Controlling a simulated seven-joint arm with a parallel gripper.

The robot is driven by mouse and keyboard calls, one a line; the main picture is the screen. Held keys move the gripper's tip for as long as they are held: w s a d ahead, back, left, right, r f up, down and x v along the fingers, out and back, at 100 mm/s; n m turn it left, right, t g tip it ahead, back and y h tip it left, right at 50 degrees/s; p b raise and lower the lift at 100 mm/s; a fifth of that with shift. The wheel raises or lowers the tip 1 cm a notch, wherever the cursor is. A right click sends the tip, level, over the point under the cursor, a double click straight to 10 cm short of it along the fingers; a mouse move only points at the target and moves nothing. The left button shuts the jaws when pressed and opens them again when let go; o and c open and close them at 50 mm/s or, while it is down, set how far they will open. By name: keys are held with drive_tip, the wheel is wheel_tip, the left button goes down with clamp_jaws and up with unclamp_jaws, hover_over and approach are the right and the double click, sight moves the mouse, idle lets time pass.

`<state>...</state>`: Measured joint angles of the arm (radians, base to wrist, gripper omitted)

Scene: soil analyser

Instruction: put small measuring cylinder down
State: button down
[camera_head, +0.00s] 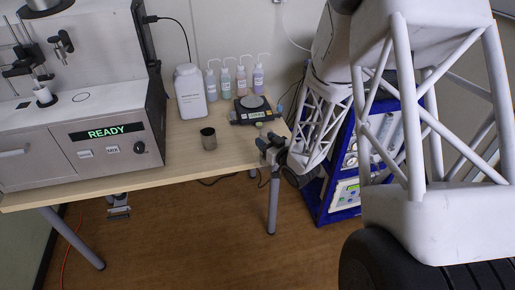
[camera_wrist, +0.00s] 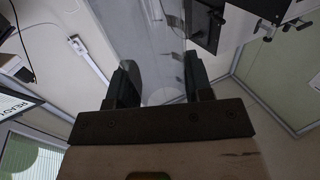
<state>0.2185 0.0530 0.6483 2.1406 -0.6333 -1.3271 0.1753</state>
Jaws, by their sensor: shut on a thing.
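My gripper (camera_head: 270,145) is at the front right edge of the wooden table (camera_head: 225,160) in the head view. In the wrist view my gripper (camera_wrist: 160,84) has its two dark fingers on either side of a clear, see-through thing, the small measuring cylinder (camera_wrist: 150,45), and is shut on it. The cylinder's outline is faint against the background. In the head view I cannot make out the cylinder clearly, so I cannot tell whether its base touches the table.
The analyser (camera_head: 85,95), showing READY, fills the table's left. A white bottle (camera_head: 190,92), several wash bottles (camera_head: 226,84) and a scale (camera_head: 254,110) stand behind. Bare table lies around the cup.

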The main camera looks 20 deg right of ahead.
drive_tip(key=shift+s, duration=0.3)
drive_tip(key=w+f, duration=0.1)
drive_tip(key=w, duration=1.5)
drive_tip(key=shift+d+f, duration=0.3)
drive_tip(key=shift+d, duration=0.1)
drive_tip(key=shift+f, duration=1.75)
drive_tip(key=shift+f, duration=0.15)
drive_tip(key=c, duration=0.5)
unclamp_jaws()
